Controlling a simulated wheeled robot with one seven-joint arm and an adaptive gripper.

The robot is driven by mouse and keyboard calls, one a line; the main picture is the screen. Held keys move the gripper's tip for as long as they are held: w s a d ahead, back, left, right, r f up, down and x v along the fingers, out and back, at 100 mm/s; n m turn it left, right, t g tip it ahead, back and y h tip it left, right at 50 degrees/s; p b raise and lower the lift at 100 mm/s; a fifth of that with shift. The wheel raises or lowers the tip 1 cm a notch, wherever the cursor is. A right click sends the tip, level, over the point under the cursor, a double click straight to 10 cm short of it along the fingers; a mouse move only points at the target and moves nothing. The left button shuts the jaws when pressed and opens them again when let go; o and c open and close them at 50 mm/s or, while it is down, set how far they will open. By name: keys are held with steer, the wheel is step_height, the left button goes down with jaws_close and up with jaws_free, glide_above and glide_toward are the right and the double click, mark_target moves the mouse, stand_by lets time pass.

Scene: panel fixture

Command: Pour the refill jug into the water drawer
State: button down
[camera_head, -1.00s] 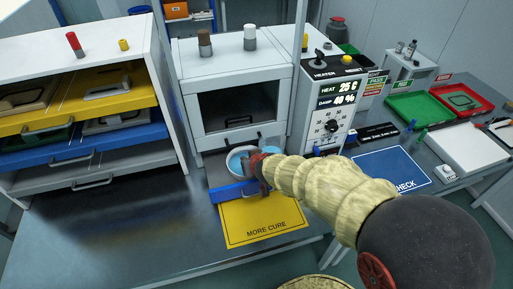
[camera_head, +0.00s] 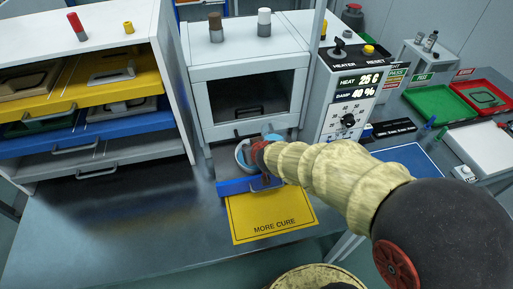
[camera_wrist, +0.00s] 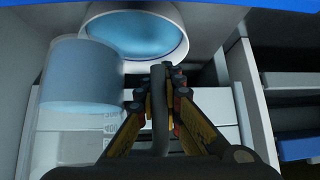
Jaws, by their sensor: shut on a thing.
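My gripper (camera_head: 262,157) is at the open water drawer, whose blue front (camera_head: 238,187) stands out below the chamber. In the wrist view my gripper (camera_wrist: 160,92) is shut on a dark upright bar, apparently the handle of the refill jug. A white-rimmed round vessel with blue inside (camera_wrist: 135,35) and a translucent bluish cylinder (camera_wrist: 80,78) show just beyond the fingers. I cannot tell for sure which one is the jug. In the head view a white curved rim (camera_head: 241,154) shows beside my gripper, over the drawer. My gripper hides much of the drawer's inside.
The chamber (camera_head: 250,70) stands right behind the drawer, with the heater panel (camera_head: 345,95) on its right. A yellow MORE CURE mat (camera_head: 270,222) lies in front. A shelf with coloured drawers (camera_head: 75,120) is at left. The grey bench between is bare.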

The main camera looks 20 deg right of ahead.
steer(key=s+a+n+y, duration=0.1)
steer(key=s+a, duration=0.1)
steer(key=a, duration=0.7)
steer(key=s+a+r+n+y+b, duration=0.1)
steer(key=s+a, duration=0.2)
steer(key=a, duration=0.6)
steer(key=shift+a+r+n+b, duration=0.2)
steer(key=shift+a+n+b, duration=0.1)
steer(key=shift+n, duration=0.1)
steer(key=shift+d+r+y, duration=0.1)
steer(key=shift+y, duration=0.2)
steer(key=d+r+m+g+y+p, duration=0.1)
steer(key=w+d+r+m+g+y+p, duration=0.1)
steer(key=r+y, duration=0.1)
steer(key=d+r+m+g+y+p, duration=0.1)
steer(key=y+p, duration=0.1)
steer(key=shift+w+d+r, duration=0.2)
steer(key=shift+w+r, duration=0.1)
steer(key=shift+w, duration=0.05)
steer(key=shift+w+d, duration=0.1)
steer(key=shift+r+p, duration=0.1)
steer(key=shift+p, duration=0.35)
